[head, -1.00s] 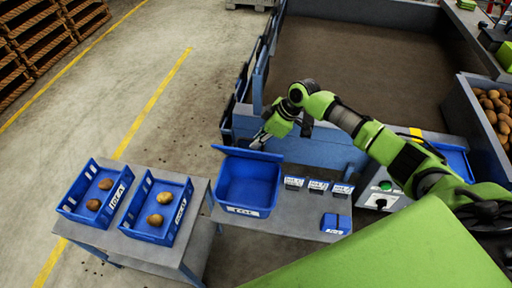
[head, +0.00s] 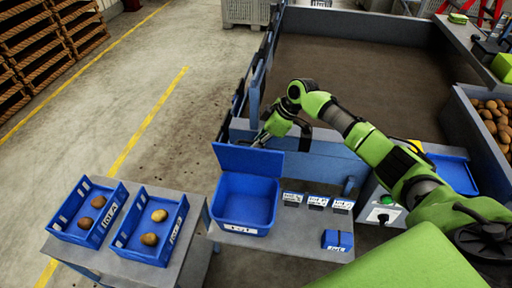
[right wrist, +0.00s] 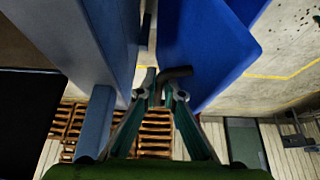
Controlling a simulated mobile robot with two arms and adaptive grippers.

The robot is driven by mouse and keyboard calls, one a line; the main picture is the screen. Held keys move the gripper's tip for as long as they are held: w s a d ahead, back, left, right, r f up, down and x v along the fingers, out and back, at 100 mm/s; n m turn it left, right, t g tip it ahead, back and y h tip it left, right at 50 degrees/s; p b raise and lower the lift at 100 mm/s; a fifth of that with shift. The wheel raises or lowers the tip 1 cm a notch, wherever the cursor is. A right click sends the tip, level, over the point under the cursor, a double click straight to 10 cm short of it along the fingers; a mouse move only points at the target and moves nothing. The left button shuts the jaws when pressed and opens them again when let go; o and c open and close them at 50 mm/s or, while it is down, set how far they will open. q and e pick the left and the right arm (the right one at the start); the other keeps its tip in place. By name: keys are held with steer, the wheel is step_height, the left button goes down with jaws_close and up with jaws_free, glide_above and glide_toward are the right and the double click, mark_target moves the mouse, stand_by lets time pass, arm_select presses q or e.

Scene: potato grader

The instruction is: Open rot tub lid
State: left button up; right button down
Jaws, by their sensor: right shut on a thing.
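The blue rot tub (head: 245,205) stands on the grey bench in the head view, with a white label on its front. Its lid (head: 240,158) is swung up at the back edge, so the tub's inside shows. My right gripper (head: 262,138) is behind the lid's upper edge. In the right wrist view, the lid is the large blue panel (right wrist: 205,50). My right gripper (right wrist: 160,95) is closed there on a dark bent bar (right wrist: 174,73) beside this panel, which looks like the lid's handle. My left gripper is not in view.
Two blue crates (head: 70,233) (head: 122,238) with potatoes stand on a side table at left. Small labelled holders (head: 318,201) and a blue block (head: 337,240) sit right of the tub. A blue-grey barrier (head: 325,155) runs close behind it.

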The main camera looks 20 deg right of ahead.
steer(key=shift+w+d+f+b, duration=0.2)
steer(key=shift+w+d+b, duration=0.4)
steer(key=shift+w+b, duration=0.05)
steer(key=shift+w+d+f+b, duration=0.15)
steer(key=shift+w+d+b, duration=0.4)
steer(key=shift+w+b, duration=0.05)
steer(key=c, duration=2.3)
jaws_free()
steer(key=shift+c, duration=0.2)
steer(key=shift+s+r, duration=0.15)
steer(key=shift+r, duration=0.15)
